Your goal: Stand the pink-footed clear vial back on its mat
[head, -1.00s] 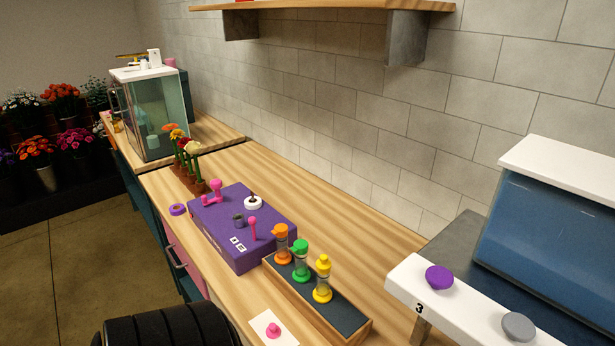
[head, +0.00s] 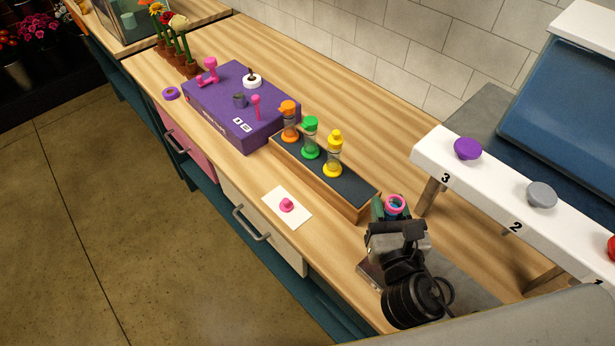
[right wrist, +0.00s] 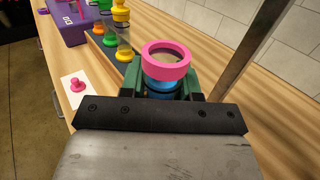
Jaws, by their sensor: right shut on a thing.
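My right gripper (head: 392,212) is in the lower right of the head view, over the counter near the rack's front end. It is shut on the clear vial, whose pink ring (head: 395,204) is uppermost. In the right wrist view the same pink ring (right wrist: 166,60) surrounds a round opening, with blue just below it, between the green fingers (right wrist: 165,84). The vial's lower part is hidden by the gripper. A white mat (head: 273,197) with a pink stopper (head: 287,205) on it lies near the counter's front edge. My left gripper is out of view.
A rack (head: 352,184) holds orange, green and yellow vials left of my gripper. A purple box (head: 221,108) stands beyond it. A raised white shelf (head: 500,183) with coloured knobs is to the right. A grey flat surface (head: 462,292) shows beside my right wrist.

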